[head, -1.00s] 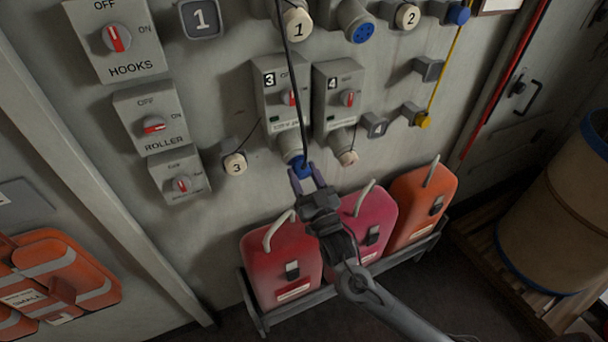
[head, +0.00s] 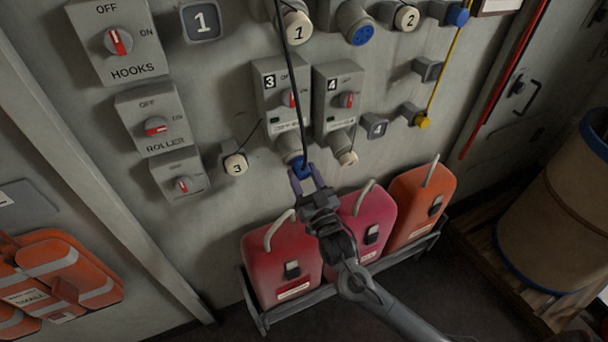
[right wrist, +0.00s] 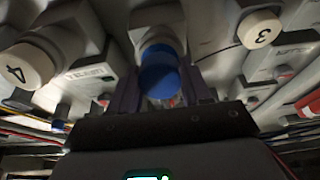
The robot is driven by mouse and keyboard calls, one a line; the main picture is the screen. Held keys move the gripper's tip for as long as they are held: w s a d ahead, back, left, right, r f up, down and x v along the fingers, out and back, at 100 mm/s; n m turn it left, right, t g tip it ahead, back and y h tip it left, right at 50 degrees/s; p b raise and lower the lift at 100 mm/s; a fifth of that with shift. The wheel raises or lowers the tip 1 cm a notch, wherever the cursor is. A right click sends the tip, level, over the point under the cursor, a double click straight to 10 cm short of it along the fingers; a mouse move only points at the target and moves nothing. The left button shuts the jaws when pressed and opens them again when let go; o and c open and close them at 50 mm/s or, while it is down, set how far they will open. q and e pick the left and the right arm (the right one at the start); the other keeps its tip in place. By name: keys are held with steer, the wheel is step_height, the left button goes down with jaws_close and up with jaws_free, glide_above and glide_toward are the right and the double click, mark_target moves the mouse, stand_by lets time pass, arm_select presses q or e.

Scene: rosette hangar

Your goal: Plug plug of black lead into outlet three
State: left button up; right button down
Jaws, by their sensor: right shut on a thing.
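The blue plug (head: 300,170) of the black lead (head: 287,65) is between the fingers of my right gripper (head: 306,178), which is shut on it. Outlet three (head: 290,148) is the grey socket under the switch box marked 3 (head: 279,95). The plug is at the outlet's mouth and in line with it. In the right wrist view the blue plug (right wrist: 160,74) sits against the grey socket body (right wrist: 157,47), between the dark fingers. I cannot tell how deep it is seated. My left gripper is not in view.
Switch box 4 (head: 339,98) stands close on the right, with a cream cap (head: 348,158) below it. A cream cap marked 3 (head: 235,165) is on the left. Red and orange canisters (head: 281,262) stand in a rack below my gripper.

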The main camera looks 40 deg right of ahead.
steer(key=shift+w+d+r, duration=0.15)
steer(key=shift+w+r, duration=0.1)
steer(key=shift+w, duration=0.25)
steer(key=shift+c, duration=2.1)
jaws_free()
steer(key=shift+s+f, duration=0.1)
steer(key=s+a+f+n+g+y, duration=0.2)
steer(key=s+a+f+g, duration=0.2)
steer(key=s+f+g, duration=0.45)
steer(key=s+a+f+n+g+y, duration=0.1)
steer(key=s+a+f+g+y, duration=0.15)
steer(key=s+a+f, duration=0.6)
steer(key=s+a+f+n+g+y, duration=0.15)
steer(key=s+f+g, duration=0.25)
steer(key=s+g, duration=0.55)
step_height(320, 180, up, 29)
steer(key=s+t+p, duration=0.2)
steer(key=t+p, duration=0.1)
steer(key=p, duration=2.5)
steer(key=shift+s+d+n+p, duration=0.2)
steer(key=shift+d+n+p, duration=0.15)
steer(key=shift+p, duration=0.05)
